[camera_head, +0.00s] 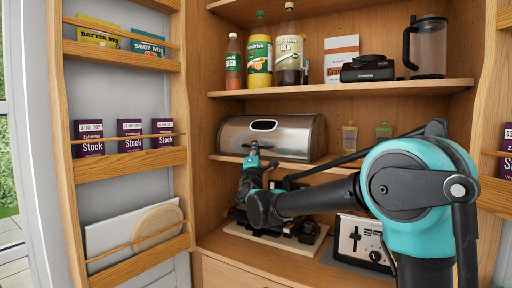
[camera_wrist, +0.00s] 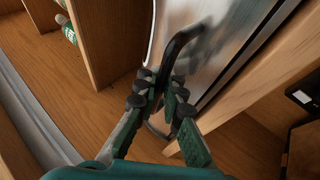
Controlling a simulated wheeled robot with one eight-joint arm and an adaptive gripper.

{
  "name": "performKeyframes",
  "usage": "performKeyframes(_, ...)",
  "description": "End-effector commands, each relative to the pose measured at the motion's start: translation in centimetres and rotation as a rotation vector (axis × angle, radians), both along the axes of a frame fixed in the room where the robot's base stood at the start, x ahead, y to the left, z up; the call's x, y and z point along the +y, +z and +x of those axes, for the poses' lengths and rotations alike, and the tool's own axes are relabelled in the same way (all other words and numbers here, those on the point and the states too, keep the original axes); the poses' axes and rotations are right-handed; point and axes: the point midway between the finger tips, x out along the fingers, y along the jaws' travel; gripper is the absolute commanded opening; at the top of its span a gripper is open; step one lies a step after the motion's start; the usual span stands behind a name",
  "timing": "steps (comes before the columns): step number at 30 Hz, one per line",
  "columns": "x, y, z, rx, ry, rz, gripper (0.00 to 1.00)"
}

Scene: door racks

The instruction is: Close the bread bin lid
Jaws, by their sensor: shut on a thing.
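The bread bin (camera_head: 300,137) is a brushed-steel box with a rounded front and an oval window, on the middle shelf. Its steel lid covers most of the front in the head view; I cannot tell whether it is fully down. In the wrist view the bin's steel surface (camera_wrist: 215,50) fills the upper right, with a dark curved handle (camera_wrist: 183,40) standing off it. My gripper (camera_head: 252,158) is at the bin's lower front left. In the wrist view my gripper (camera_wrist: 160,98) has its fingers closed around the handle's near end. The handle is hidden by my gripper in the head view.
Bottles (camera_head: 260,55), a black appliance (camera_head: 367,69) and a blender jug (camera_head: 428,48) stand on the shelf above. Small jars (camera_head: 350,137) stand right of the bin. A toaster (camera_head: 360,240) is below. The open door rack (camera_head: 125,163) is at left.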

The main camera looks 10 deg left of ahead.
Motion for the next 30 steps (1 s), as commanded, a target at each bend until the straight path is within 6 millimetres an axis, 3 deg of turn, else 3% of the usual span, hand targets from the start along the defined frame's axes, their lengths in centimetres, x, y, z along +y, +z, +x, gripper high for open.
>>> performKeyframes(2, 0.1, -0.2, -0.1, 0.004, 0.005, -0.001, 0.0)
performKeyframes(3, 0.1, -0.3, -0.1, 0.005, 0.004, -0.001, 0.09)
performKeyframes(5, 0.1, -0.3, 0.0, 0.005, 0.004, -0.001, 0.17)
performKeyframes(17, 0.0, -0.5, -0.7, 0.002, 0.002, 0.0, 0.18)
performKeyframes(30, -0.7, -4.8, -7.6, 0.004, 0.005, -0.001, 0.18)
